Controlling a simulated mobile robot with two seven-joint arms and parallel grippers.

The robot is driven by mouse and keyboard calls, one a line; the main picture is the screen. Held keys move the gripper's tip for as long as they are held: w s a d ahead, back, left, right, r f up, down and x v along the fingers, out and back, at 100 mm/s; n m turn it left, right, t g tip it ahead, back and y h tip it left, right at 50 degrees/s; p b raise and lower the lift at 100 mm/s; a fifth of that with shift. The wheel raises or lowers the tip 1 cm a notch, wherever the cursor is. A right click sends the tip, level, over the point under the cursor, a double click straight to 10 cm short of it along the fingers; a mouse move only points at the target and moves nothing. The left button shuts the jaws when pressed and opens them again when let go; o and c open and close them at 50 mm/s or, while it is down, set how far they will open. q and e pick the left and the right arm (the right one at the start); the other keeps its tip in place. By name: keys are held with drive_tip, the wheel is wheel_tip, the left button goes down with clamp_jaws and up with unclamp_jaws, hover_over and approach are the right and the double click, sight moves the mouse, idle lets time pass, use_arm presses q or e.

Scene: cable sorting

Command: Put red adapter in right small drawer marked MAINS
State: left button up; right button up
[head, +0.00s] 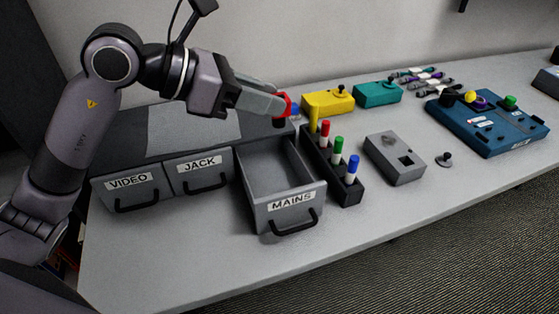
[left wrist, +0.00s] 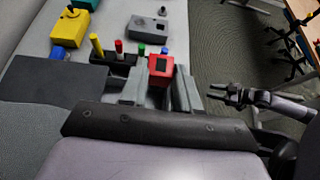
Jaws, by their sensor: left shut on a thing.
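The red adapter (head: 282,104) is held between the fingertips of my left gripper (head: 276,103), which is shut on it above the back of the drawer unit. It also shows in the left wrist view (left wrist: 160,70), with a dark face. The drawer marked MAINS (head: 291,200) is the right one of three and is pulled open. Its visible inside is empty. The adapter is behind and above the open drawer, apart from it. My right gripper (left wrist: 226,94) shows small in the left wrist view, with its fingers apart and nothing between them.
Closed drawers VIDEO (head: 132,183) and JACK (head: 200,167) are at left. A dark rack (head: 333,178) with several coloured pegs stands close right of the open drawer. A yellow box (head: 328,102), teal box (head: 377,93) and grey box (head: 394,158) stand further right. The front tabletop is clear.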

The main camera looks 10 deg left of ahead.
use_arm(q)
hover_over(268, 184)
drive_tip(key=s+d, duration=0.1)
drive_tip(key=s, duration=0.4)
drive_tip(key=shift+w+d+f, duration=0.1)
drive_tip(key=shift+w+f, duration=0.05)
drive_tip(key=shift+f, duration=4.7)
drive_tip(key=shift+w+d+f, duration=0.1)
drive_tip(key=shift+f, duration=4.7)
drive_tip(key=shift+f, duration=0.1)
drive_tip(key=o, duration=1)
drive_tip(key=shift+o, duration=0.2)
